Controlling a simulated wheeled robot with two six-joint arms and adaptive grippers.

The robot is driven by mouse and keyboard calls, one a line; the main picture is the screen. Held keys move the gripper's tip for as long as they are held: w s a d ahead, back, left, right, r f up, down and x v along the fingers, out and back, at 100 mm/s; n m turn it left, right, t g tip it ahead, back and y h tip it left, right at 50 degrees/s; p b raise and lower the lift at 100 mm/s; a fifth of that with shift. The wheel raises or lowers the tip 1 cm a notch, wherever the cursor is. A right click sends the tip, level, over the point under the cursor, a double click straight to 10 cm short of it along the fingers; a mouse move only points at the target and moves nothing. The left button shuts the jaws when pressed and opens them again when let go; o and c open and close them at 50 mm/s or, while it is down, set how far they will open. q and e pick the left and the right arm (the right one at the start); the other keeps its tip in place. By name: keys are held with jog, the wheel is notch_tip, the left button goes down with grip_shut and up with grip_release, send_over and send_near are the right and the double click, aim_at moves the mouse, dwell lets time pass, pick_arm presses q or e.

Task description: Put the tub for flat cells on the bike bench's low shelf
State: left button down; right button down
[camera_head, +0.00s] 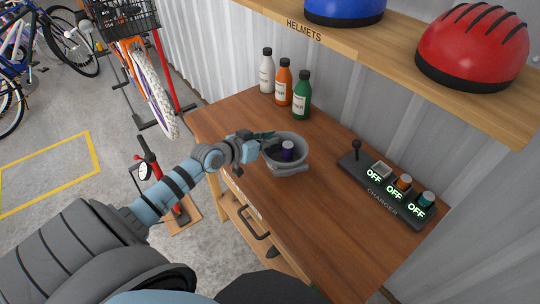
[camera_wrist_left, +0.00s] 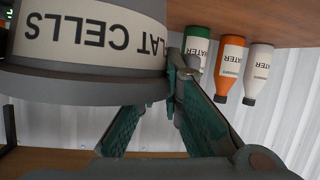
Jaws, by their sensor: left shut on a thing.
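The grey tub for flat cells (camera_head: 290,166) is on or just above the wooden bench top, with a dark purple cell (camera_head: 288,150) inside it. Its label reads "FLAT CELLS", upside down, in the left wrist view (camera_wrist_left: 95,30). My left gripper (camera_head: 264,143) is at the tub's left rim and is shut on it. Its teal fingers (camera_wrist_left: 170,95) show beside the tub wall in the wrist view. The bike bench (camera_head: 340,235) has a low shelf below its top, mostly hidden by the bench and my arm. My right gripper is not in view.
White, orange and green bottles (camera_head: 284,82) stand at the bench's back left. A charger (camera_head: 385,190) with several slots and "OFF" displays lies to the right. A helmet shelf (camera_head: 400,60) overhangs the back. A red pump (camera_head: 150,165) stands left of the bench.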

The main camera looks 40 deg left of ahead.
aim_at(270, 151)
pick_arm(q)
notch_tip(270, 151, down, 4)
jog(key=shift+f+b, duration=0.25)
jog(key=shift+b, duration=0.6)
jog(key=shift+f, duration=0.15)
jog(key=c, duration=1.8)
grip_release()
jog(key=shift+s, duration=0.1)
jog(key=shift+o, duration=0.4)
